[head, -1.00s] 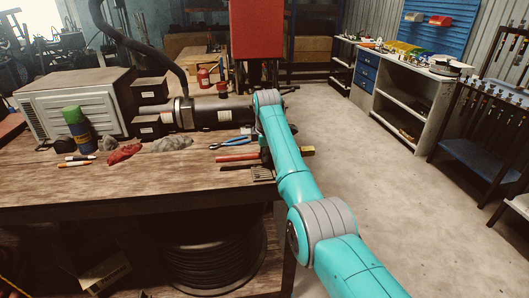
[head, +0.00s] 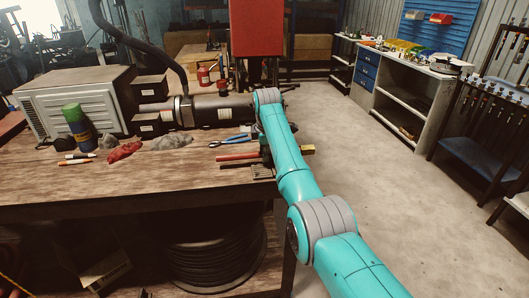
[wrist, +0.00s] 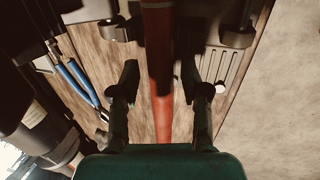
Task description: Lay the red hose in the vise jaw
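The red hose (wrist: 162,122) runs lengthwise up the middle of the wrist view, between my two fingers. Part of it looks dark, as if in shadow. My gripper (wrist: 160,70) is open, with a gap visible between the hose and each finger. In the head view a red bar-like length, likely the hose (head: 236,157), lies near the right end of the workbench, and my arm hides the gripper there. Two dark metal fittings (wrist: 121,29) flank the hose at the top of the wrist view. I cannot tell whether they belong to the vise.
Blue-handled pliers (head: 230,141) lie on the workbench (head: 130,182) behind the hose. A dark cylindrical machine (head: 215,110) stands at the back. A grooved grey piece (wrist: 222,66) is right of the hose. A red rag (head: 125,150) lies to the left. Open floor is on the right.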

